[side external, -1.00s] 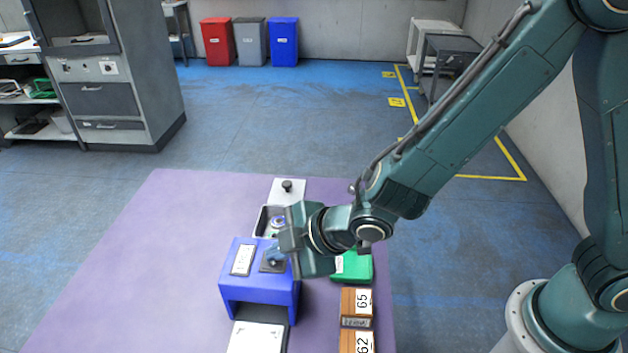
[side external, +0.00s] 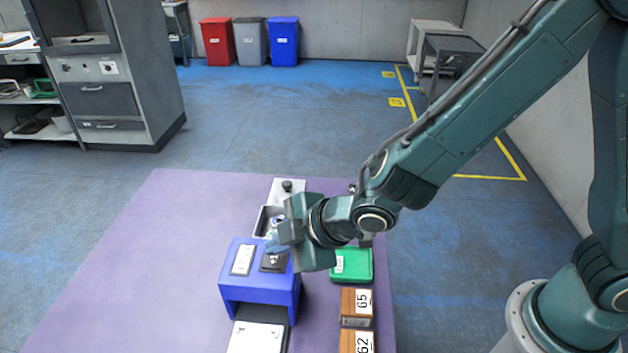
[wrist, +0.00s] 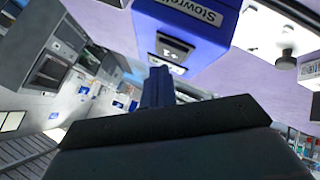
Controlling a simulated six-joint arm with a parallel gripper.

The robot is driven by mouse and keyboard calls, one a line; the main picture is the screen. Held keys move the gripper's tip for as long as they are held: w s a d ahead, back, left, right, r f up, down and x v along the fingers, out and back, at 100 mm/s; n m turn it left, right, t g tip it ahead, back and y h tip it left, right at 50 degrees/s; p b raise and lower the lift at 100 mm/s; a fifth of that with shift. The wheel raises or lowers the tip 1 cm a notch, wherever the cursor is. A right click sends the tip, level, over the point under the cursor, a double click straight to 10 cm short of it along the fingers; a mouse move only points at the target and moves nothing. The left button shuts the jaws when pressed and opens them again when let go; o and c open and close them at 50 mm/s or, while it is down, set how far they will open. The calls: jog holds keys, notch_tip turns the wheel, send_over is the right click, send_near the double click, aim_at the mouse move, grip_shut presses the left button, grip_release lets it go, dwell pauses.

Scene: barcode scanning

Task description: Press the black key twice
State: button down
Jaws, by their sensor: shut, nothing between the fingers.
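The blue box (side external: 259,285) stands on the purple mat. On its top are a white label plate and, to the right, the black key (side external: 272,264). In the wrist view the black key (wrist: 172,50) has white marking on it, and the blue box (wrist: 212,25) carries a label. My gripper (side external: 273,247) is shut and empty. Its blue fingertips are just above the key, apparently apart from it. The shut fingers also show in the wrist view (wrist: 158,76), close to the key's edge.
A grey tray (side external: 261,222) and a white plate with a black knob (side external: 287,186) lie behind the blue box. A green box (side external: 352,265) and brown boxes (side external: 356,302) stand to the right. A white panel (side external: 257,338) lies in front. The mat's left side (side external: 150,260) is clear.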

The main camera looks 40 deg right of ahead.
aim_at(280, 261)
jog(key=shift+r, duration=0.1)
jog(key=shift+r, duration=2.45)
dwell(1.1)
notch_tip(280, 261, up, 4)
jog(key=shift+f, duration=0.1)
jog(key=shift+f, duration=0.2)
dwell(0.4)
jog(key=shift+f, duration=4.2)
jog(key=shift+f, duration=0.35)
